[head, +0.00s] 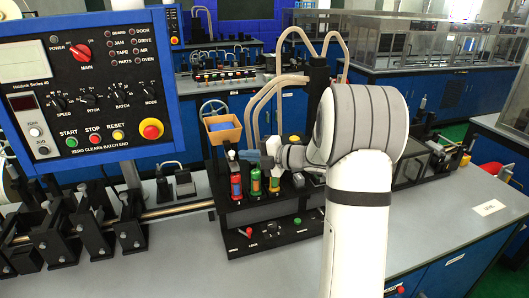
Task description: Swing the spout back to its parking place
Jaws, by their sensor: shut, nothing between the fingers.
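My gripper (252,157) points left from my wrist, above the small bottles on the black machine; its jaws are shut with nothing between them. They are small and partly hidden here. I cannot pick out the spout for certain. Curved tan tubes (266,98) rise and bend over beside a black column (318,82) just behind my gripper. My wrist and arm hide the area to their right, so part of the machine there is out of sight.
A red bottle (236,186) and a green bottle (256,183) stand below my gripper. An orange bin (222,129) stands behind left. A control panel (95,88) fills the upper left. A black front plate (268,236) carries small knobs. Grey bench (455,215) is mostly clear at right.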

